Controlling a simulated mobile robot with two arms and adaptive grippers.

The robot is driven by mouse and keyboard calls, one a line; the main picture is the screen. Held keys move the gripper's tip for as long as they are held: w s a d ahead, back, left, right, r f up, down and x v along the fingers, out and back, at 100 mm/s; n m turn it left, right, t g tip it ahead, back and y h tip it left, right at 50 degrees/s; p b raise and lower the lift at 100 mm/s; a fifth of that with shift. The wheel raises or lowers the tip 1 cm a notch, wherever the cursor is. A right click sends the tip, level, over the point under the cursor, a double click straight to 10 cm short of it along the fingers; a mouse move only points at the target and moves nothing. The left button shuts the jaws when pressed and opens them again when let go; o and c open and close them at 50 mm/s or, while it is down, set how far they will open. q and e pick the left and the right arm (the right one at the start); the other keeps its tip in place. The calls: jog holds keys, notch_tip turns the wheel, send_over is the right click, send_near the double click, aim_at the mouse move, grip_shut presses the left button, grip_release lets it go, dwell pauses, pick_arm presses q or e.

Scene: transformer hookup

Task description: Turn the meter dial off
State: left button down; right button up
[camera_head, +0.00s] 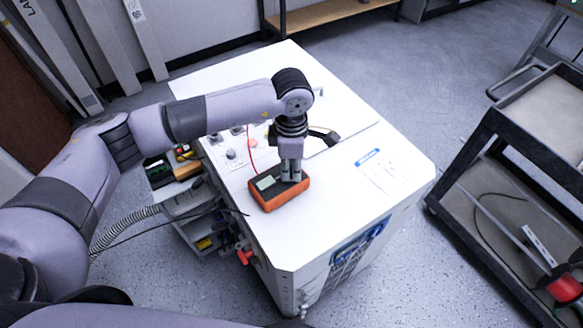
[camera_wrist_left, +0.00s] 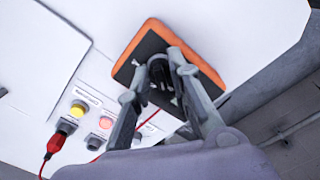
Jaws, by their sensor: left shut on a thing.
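The meter (camera_head: 278,190) is an orange and black handheld unit lying on the white cabinet top, with a grey display at its left end in the head view. In the left wrist view the meter (camera_wrist_left: 205,68) shows its orange rim and black face. My left gripper (camera_head: 290,178) comes down onto the meter from above. In the left wrist view its two fingers (camera_wrist_left: 158,75) are closed around the dark round dial (camera_wrist_left: 159,70) on the meter's face. The dial's pointer setting is hidden by the fingers. My right gripper is not in view.
The white cabinet (camera_head: 340,215) has a panel with a yellow button (camera_wrist_left: 78,109) and other knobs beside the meter. A red lead (camera_wrist_left: 57,142) is plugged in there. A black cart (camera_head: 510,180) stands at right, with clear floor between.

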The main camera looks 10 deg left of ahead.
pick_arm(q)
jog(key=shift+n+b, duration=0.4)
jog(key=shift+n, duration=0.4)
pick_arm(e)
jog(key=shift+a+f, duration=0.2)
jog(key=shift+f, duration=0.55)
pick_arm(q)
jog(key=c, duration=1.4)
grip_release()
jog(key=shift+c, duration=0.2)
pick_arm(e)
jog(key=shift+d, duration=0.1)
pick_arm(q)
notch_tip(320, 180, up, 12)
